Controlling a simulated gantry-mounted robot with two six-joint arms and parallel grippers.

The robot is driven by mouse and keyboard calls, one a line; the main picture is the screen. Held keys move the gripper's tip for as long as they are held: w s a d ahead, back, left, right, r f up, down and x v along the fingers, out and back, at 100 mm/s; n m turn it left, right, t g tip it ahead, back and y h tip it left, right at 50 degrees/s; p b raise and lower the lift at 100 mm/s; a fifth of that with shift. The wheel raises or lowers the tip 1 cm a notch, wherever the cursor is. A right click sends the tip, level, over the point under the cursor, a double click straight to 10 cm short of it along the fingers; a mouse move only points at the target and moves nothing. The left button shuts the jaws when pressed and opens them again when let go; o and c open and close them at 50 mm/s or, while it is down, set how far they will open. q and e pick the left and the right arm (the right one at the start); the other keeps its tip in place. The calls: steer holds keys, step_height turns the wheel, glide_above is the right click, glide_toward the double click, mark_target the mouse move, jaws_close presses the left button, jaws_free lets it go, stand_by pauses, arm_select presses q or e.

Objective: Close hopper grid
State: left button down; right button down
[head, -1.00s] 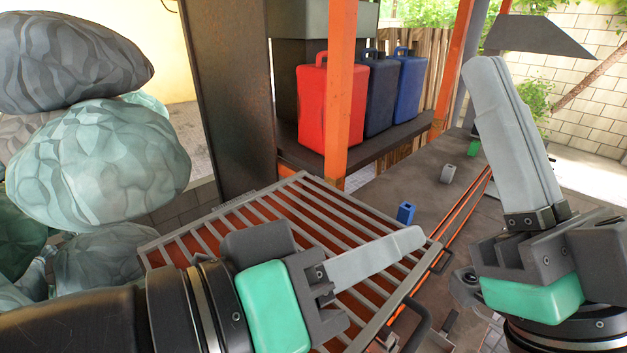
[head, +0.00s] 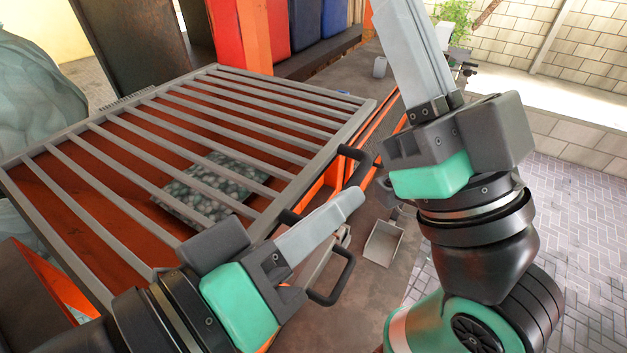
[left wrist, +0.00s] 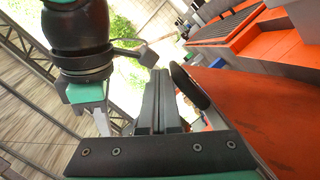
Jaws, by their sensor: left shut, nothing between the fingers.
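The hopper grid (head: 215,72), a grey frame with parallel bars, spans the orange hopper (head: 95,150) in the head view.
Paving (head: 575,215) is clear at the right.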

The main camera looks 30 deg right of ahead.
arm_select(q)
steer(key=shift+w+f, duration=0.15)
steer(key=shift+f, duration=0.45)
step_height(320, 180, up, 6)
steer(key=p, duration=0.5)
steer(key=s+a+r+b, duration=0.1)
steer(key=s+a, duration=0.5)
steer(key=a, duration=0.2)
steer(key=shift+r+b, duration=0.2)
steer(key=shift+b, duration=0.15)
